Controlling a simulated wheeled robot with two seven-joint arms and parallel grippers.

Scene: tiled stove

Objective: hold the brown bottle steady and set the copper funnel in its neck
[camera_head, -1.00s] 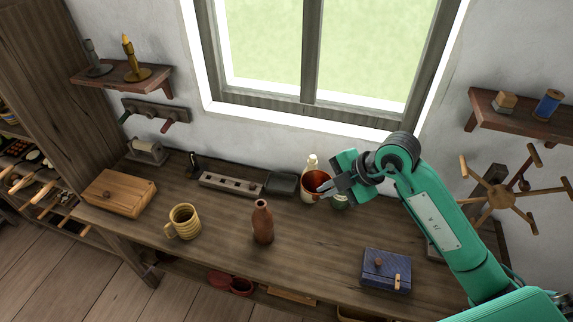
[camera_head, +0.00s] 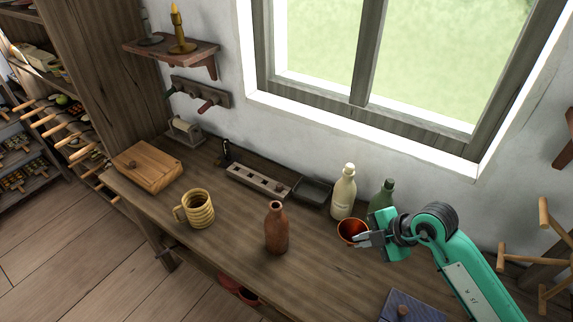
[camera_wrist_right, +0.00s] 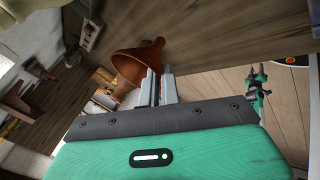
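The brown bottle (camera_head: 276,230) stands upright on the workbench in the head view, with nothing in its neck. The copper funnel (camera_head: 350,229) is to its right, its wide mouth facing up. My right gripper (camera_head: 364,239) is shut on the funnel's rim. The wrist view shows the funnel (camera_wrist_right: 128,68) at the tips of the right fingers (camera_wrist_right: 160,86), its spout pointing away from the palm. My left gripper is outside the head view. A small green and dark gripper in the right wrist view (camera_wrist_right: 258,82) looks like my left one, too small to read; nothing holds the bottle.
A cream bottle (camera_head: 343,192) and a green bottle (camera_head: 382,194) stand behind the funnel. The bench around the brown bottle is clear.

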